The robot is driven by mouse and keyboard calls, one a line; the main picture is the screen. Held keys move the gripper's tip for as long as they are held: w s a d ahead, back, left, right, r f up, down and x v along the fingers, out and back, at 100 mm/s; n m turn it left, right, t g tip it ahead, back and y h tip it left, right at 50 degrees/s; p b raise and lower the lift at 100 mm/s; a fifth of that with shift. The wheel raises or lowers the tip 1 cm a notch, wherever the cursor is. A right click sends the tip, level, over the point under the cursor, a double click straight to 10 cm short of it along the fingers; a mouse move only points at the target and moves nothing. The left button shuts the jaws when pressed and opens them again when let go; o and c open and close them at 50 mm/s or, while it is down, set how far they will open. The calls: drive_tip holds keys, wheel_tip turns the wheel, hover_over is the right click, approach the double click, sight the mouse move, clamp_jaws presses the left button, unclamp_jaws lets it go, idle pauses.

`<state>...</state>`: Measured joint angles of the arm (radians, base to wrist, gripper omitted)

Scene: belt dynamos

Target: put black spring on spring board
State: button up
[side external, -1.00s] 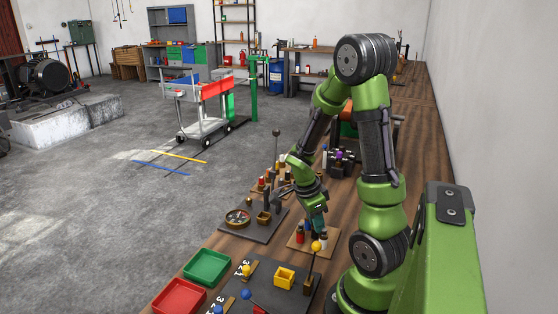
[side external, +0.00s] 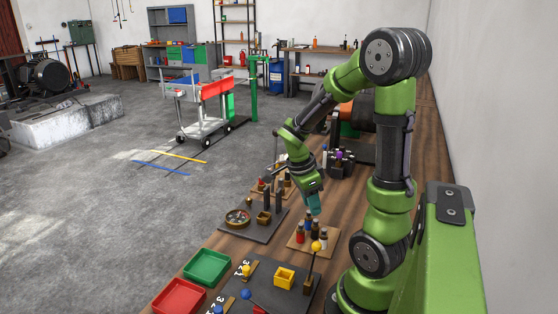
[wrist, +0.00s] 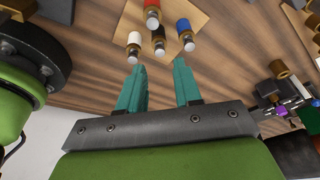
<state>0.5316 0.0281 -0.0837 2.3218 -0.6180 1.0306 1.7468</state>
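The black spring (wrist: 157,36) appears as a black-topped cylinder with a brass-coloured and silver end in the wrist view. It stands among a red one (wrist: 152,6), a white one (wrist: 134,39) and a blue one (wrist: 183,27). They are on a light wooden board (wrist: 199,15), which also shows in the side view (side external: 296,244). I cannot tell for certain which board is the spring board. My gripper (wrist: 160,72) is open, with nothing between its teal fingers. In the side view my gripper (side external: 314,210) hangs just above the far part of this board.
A second wooden board (side external: 260,190) with small pieces lies farther back. A dark board (side external: 240,227) with a round dial stands to the left. Green (side external: 206,266) and red (side external: 178,297) trays and a yellow box (side external: 284,278) are nearer. A dark multi-part holder (side external: 341,163) stands behind my gripper.

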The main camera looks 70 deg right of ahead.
drive_tip(key=w+a+r+n+t+y, duration=0.2)
drive_tip(key=a+r+n+t, duration=0.2)
drive_tip(key=a+r+n, duration=0.3)
drive_tip(key=w+a+r+n+t+y, duration=0.2)
drive_tip(key=a+r+n+t, duration=0.3)
drive_tip(key=a+n, duration=1)
wheel_tip(320, 180, up, 2)
drive_tip(key=shift+w+a+r+n+t, duration=0.1)
drive_tip(key=shift+w+a+n+t, duration=0.3)
drive_tip(key=shift+n, duration=0.4)
drive_tip(key=shift+w, duration=0.1)
